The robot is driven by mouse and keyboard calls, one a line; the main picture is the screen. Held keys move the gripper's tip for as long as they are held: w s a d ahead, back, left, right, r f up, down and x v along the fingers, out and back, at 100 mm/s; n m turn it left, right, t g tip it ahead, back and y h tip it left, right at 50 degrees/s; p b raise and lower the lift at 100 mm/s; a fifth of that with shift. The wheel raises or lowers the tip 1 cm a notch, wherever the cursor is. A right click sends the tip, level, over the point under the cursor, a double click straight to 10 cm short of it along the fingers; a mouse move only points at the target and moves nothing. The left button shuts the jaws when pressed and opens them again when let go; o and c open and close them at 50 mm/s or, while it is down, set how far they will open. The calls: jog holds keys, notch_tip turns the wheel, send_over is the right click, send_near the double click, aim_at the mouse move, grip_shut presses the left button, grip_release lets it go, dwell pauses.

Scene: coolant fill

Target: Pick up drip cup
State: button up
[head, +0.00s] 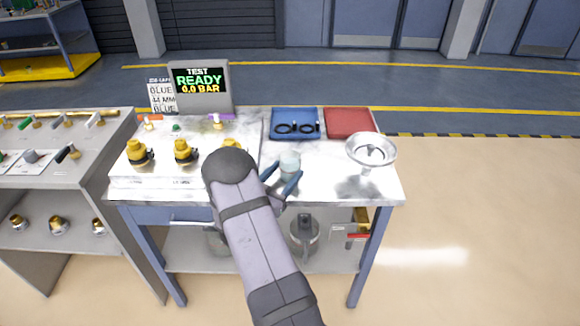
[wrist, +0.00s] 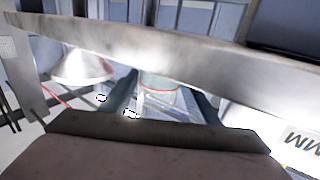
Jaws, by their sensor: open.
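The drip cup, a small translucent pale cup (head: 290,160), stands on the white worktop right of the valve panel. In the wrist view the cup (wrist: 160,85) shows between the two blue-grey fingers, its upper part cut off by a pale grey edge. My gripper (head: 281,178) is open, with one finger on each side of the cup's near side. In the wrist view my gripper (wrist: 163,100) shows a gap between its fingers. I cannot tell whether either finger touches the cup.
A silver funnel (head: 371,150) stands at the right end of the bench. A blue tray (head: 295,114) with dark rings and a red tray (head: 348,122) lie behind. A panel with yellow-capped valves (head: 138,151) and a display reading READY (head: 199,82) are left.

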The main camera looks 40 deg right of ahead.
jog(key=shift+w+d, duration=0.15)
jog(key=shift+d, duration=0.3)
jog(key=c, duration=0.9)
jog(key=shift+c, duration=0.2)
jog(key=shift+r, duration=0.25)
notch_tip(320, 180, up, 9)
jog(key=b, duration=0.1)
jog(key=shift+r, duration=0.15)
jog(key=shift+r, duration=0.1)
